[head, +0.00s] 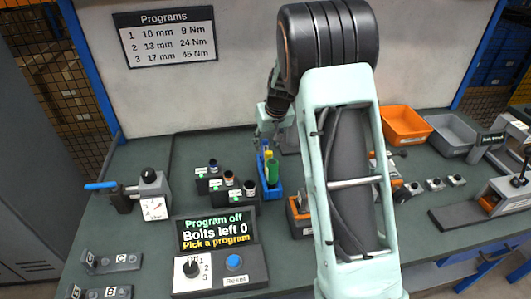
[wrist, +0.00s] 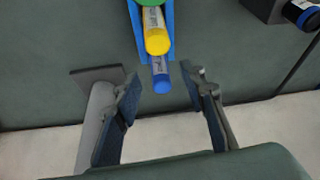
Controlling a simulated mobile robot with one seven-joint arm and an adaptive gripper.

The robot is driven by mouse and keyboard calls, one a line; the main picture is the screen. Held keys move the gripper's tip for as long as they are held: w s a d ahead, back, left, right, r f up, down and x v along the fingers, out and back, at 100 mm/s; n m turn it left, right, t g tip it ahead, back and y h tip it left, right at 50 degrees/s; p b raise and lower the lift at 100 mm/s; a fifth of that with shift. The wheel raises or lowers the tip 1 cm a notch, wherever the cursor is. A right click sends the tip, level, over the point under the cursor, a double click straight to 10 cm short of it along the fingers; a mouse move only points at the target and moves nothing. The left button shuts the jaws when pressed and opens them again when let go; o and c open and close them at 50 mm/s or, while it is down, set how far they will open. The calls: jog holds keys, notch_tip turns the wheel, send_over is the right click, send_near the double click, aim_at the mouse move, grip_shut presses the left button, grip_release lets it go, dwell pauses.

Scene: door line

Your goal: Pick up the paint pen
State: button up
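The yellow pen is also in the wrist view (wrist: 157,38), with the green one at the top edge. I cannot tell which is the paint pen. My gripper (head: 268,138) is above the holder's far end. In the wrist view my gripper (wrist: 160,76) is open and empty, its fingers on either side of the blue pen's end, apart from it.
Dark socket stands (head: 238,192) are left of the holder. A control box (head: 218,262) with a knob and blue button is in front. An orange bin (head: 405,125) and a grey bin (head: 450,133) stand at the right. Bare bench lies at the back left.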

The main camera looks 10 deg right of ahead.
aim_at(265, 148)
jog(key=shift+p+x, duration=0.4)
jog(key=shift+x, duration=2.3)
jog(key=shift+c, duration=0.2)
grip_shut()
